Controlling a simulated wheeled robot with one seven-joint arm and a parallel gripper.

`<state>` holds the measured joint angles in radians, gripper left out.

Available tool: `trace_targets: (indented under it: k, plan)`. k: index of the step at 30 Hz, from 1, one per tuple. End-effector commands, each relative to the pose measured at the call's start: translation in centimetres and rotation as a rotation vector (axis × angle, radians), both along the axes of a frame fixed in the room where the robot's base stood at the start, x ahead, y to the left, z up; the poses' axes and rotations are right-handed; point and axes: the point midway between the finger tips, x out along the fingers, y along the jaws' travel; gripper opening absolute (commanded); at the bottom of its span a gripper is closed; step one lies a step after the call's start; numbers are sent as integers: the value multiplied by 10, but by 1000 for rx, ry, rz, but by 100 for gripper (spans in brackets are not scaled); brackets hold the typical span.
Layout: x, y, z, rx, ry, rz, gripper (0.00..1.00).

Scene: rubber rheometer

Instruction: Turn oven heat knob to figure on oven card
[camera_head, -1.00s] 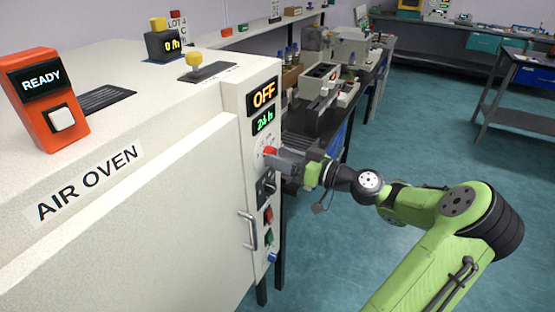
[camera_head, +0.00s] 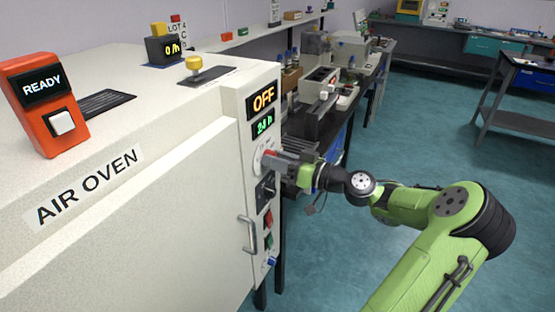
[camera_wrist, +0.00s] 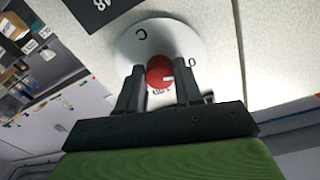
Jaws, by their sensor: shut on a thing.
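The red heat knob (camera_wrist: 160,72) sits on a round white dial (camera_wrist: 190,42) with dark markings, seen in the wrist view. My gripper (camera_wrist: 157,84) is shut on the knob, one finger on each side. In the head view my gripper (camera_head: 277,157) reaches the oven's (camera_head: 150,210) control panel from the right. The knob (camera_head: 268,156) shows there as a small red patch, partly hidden by my gripper. The panel displays read OFF (camera_head: 263,98) and 24 h (camera_head: 263,124). I cannot make out an oven card's figure.
Below the knob are a dark switch (camera_head: 266,187), a red button (camera_head: 268,219), a green button (camera_head: 268,241) and a blue knob (camera_head: 271,262). The door handle (camera_head: 249,235) sticks out left of them. A bench with instruments stands behind my arm.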

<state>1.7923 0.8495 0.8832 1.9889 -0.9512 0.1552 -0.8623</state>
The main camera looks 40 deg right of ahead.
Motion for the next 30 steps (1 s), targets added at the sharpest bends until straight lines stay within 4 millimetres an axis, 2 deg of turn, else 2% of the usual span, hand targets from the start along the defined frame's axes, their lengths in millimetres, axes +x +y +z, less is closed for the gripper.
trace_targets:
  k: [8,30]
  plan:
    - [0,0,3,133,51,1,4]
    - [0,1,4,691,250,-1,4]
